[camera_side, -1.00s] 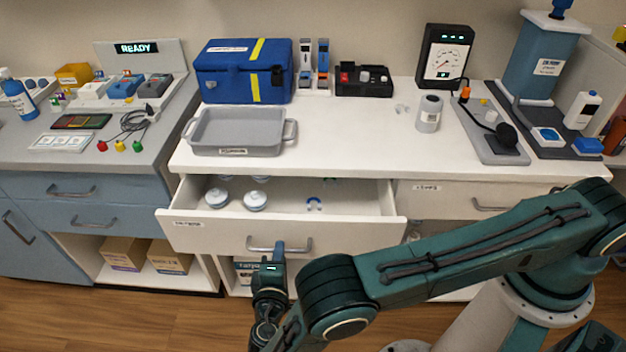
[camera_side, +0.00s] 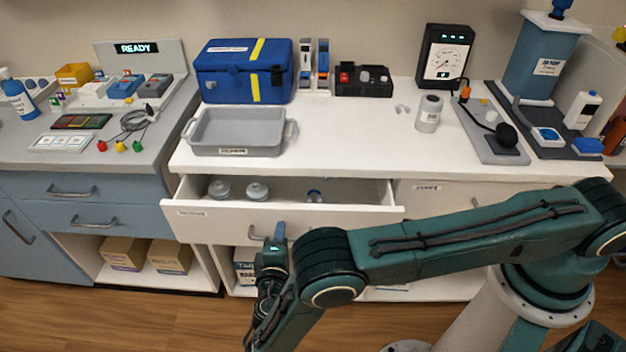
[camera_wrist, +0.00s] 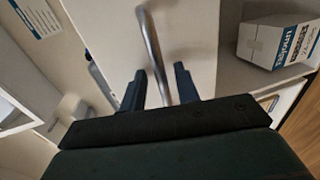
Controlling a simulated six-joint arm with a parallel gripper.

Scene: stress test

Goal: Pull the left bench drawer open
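The left bench drawer (camera_side: 225,224) is a white drawer under the white worktop, and it stands partly open in the side view. Two white lidded jars and a small blue-and-white item lie inside. Its grey bar handle (camera_side: 256,236) is partly hidden by my gripper (camera_side: 279,232), which is at the drawer front. In the wrist view, the handle (camera_wrist: 150,36) runs down between the two dark fingers of my gripper (camera_wrist: 161,72). The fingers are apart, with a gap visible on each side of the bar, so they are around the handle rather than clamped on it.
A grey tray (camera_side: 194,136) stands near the worktop's front edge above the drawer, beside a blue case (camera_side: 222,84). A closed drawer (camera_side: 428,197) is to the right. A box (camera_wrist: 268,42) sits on the shelf below. Wood floor in front is clear.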

